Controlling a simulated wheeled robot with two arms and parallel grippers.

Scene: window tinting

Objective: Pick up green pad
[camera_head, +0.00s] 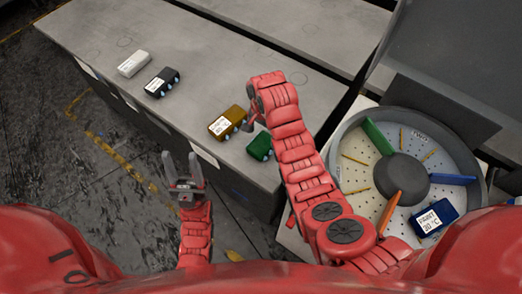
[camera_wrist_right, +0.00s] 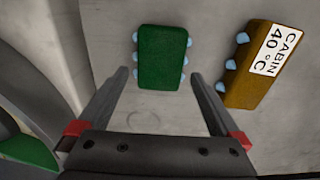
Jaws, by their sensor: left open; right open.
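The green pad (camera_head: 260,146) lies on the grey table near its front edge, partly hidden by my right arm in the head view. In the right wrist view the green pad (camera_wrist_right: 162,57) lies ahead between the lines of the two fingers, with light blue knobs along its sides. My right gripper (camera_wrist_right: 165,80) is open and empty, with the pad in front of it. My left gripper (camera_head: 183,167) is open and empty, pointing up in front of the table edge, left of the pad.
A brown pad (camera_head: 227,122) labelled "CABIN 40 °C" (camera_wrist_right: 262,65) lies close beside the green one. Black (camera_head: 162,82) and white (camera_head: 133,63) pads lie further left on the table (camera_head: 195,60). A round divided tray (camera_head: 345,185) on the right holds a blue pad (camera_head: 434,217).

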